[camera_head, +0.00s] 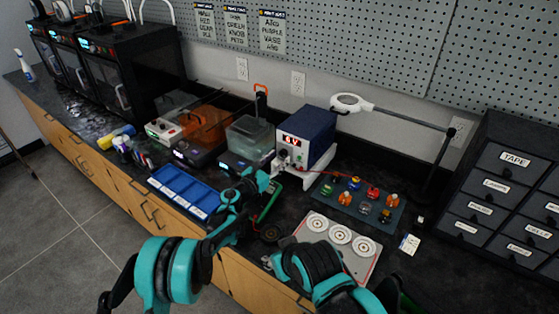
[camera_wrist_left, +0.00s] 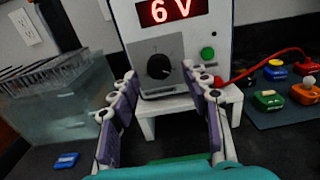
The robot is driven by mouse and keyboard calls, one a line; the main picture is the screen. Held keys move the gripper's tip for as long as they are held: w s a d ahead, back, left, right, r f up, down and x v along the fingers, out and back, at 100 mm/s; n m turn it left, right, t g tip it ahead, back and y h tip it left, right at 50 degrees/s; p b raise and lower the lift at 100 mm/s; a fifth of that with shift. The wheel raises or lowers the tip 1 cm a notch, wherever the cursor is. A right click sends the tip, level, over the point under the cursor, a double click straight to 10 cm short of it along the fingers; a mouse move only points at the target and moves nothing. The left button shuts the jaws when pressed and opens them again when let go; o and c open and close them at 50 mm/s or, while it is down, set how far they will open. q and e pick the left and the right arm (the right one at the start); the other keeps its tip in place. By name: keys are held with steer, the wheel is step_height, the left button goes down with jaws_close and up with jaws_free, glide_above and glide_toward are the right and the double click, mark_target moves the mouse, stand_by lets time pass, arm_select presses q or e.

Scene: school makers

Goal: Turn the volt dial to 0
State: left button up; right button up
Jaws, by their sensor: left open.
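The power supply (camera_head: 309,133) is a box with a blue casing and a white front, standing on a small white stand at the middle of the counter. Its red display (camera_wrist_left: 166,11) reads 6 V in the left wrist view. The volt dial (camera_wrist_left: 158,67) is a round black knob below the display, with a light pointer mark directed roughly up. My left gripper (camera_head: 268,180) is in front of the panel. In the left wrist view its open fingers (camera_wrist_left: 160,76) flank the dial from left and right, with visible gaps. My right gripper is not in view.
A green button (camera_wrist_left: 208,53) and a red lead (camera_wrist_left: 268,58) are right of the dial. A tray of colored components (camera_head: 345,211) lies to the right, a blue sectioned tray (camera_head: 181,194) to the left. Clear bins (camera_head: 249,137) stand beside the supply. A magnifier arm (camera_head: 400,116) rises behind.

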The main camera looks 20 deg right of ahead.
arm_select(q)
steer(key=shift+x, duration=0.8)
jaws_close()
